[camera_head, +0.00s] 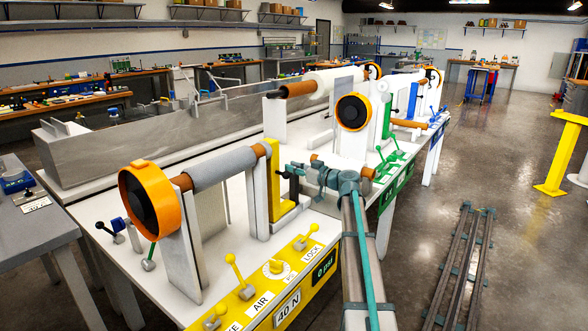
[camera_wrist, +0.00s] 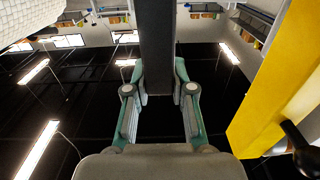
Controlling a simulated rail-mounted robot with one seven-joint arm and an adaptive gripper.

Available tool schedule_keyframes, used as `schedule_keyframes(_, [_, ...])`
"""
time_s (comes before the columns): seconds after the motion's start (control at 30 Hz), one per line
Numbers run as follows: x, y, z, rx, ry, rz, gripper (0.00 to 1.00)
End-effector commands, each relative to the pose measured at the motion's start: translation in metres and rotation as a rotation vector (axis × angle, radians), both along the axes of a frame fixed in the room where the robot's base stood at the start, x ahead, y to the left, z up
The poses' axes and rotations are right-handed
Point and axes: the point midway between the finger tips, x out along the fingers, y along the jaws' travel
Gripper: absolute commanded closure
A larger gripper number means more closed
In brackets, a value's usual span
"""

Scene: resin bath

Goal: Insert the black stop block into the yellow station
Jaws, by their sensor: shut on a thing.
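The black stop block (camera_wrist: 157,45) is a long dark bar between my gripper's fingers in the wrist view. In the head view it is small and dark (camera_head: 293,186). My gripper (camera_head: 296,171) is shut on it, just right of the yellow upright (camera_head: 273,180) of the yellow station. That upright also fills the right side of the wrist view (camera_wrist: 272,90), apart from the block, with a black knob (camera_wrist: 302,150) beside it. The yellow station's control panel (camera_head: 262,294) faces the front. The receiving slot cannot be made out.
A grey roll (camera_head: 225,168) on a brown shaft and an orange handwheel (camera_head: 147,200) stand left of the upright. Yellow levers (camera_head: 235,272) rise from the panel. Green levers (camera_head: 390,160) and another orange wheel (camera_head: 354,111) lie beyond. Floor rails (camera_head: 461,270) run at right.

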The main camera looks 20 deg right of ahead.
Motion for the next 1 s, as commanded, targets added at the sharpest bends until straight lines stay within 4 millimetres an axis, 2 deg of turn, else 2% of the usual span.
schedule_keyframes(1.0, [0.000,0.000,-0.022,0.000,-0.001,0.000,1.00])
